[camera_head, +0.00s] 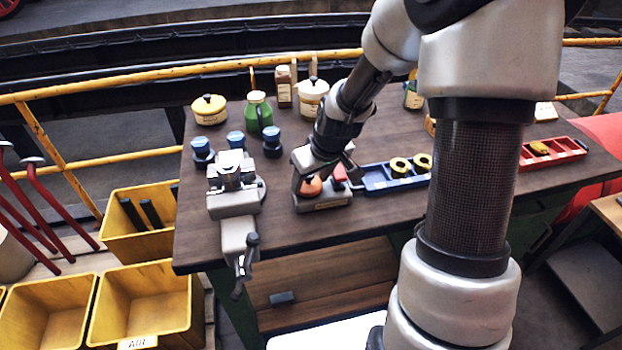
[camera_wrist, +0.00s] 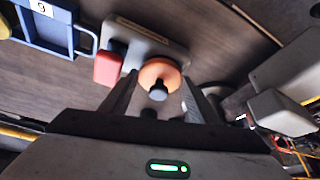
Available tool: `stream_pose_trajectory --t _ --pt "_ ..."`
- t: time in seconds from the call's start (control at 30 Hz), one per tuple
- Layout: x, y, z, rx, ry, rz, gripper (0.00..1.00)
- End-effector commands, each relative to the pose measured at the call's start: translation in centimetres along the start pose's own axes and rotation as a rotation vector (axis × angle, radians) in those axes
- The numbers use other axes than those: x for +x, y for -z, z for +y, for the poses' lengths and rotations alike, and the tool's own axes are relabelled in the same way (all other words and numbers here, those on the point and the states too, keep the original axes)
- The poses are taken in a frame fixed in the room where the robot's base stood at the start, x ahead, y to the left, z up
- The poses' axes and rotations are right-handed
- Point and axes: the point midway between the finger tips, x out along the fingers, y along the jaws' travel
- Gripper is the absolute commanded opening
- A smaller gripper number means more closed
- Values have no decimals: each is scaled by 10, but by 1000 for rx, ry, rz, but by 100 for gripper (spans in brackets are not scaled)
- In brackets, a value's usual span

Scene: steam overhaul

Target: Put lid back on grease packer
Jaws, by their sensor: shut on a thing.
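My gripper (camera_head: 316,176) is low over a grey base (camera_head: 325,204) on the workbench. In the wrist view, my gripper's fingers (camera_wrist: 160,84) are on both sides of an orange round piece (camera_wrist: 158,70) with a dark knob, and are shut on it. The orange piece (camera_head: 311,187) also shows below my gripper in the head view. It is at the grey base, beside a red block (camera_wrist: 108,68); I cannot tell whether it touches the base. I cannot tell for certain which thing is the grease packer or its lid.
A grey vise (camera_head: 235,200) stands close on the left. A blue tray (camera_head: 383,178) with yellow rings is on the right. Dark blue-topped pots (camera_head: 272,141), a yellow pot (camera_head: 208,110), a green can (camera_head: 258,114) and a white pot (camera_head: 313,99) stand behind.

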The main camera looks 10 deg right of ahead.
Motion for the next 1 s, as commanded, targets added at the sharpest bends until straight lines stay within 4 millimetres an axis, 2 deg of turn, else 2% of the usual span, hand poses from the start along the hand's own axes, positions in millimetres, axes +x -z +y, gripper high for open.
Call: stream_pose_trajectory --t 0.87,0.9,1.0 --pt "0 0 0 0 0 0 33" --pt "0 0 0 0 0 0 57" --pt "0 0 0 0 0 0 74"
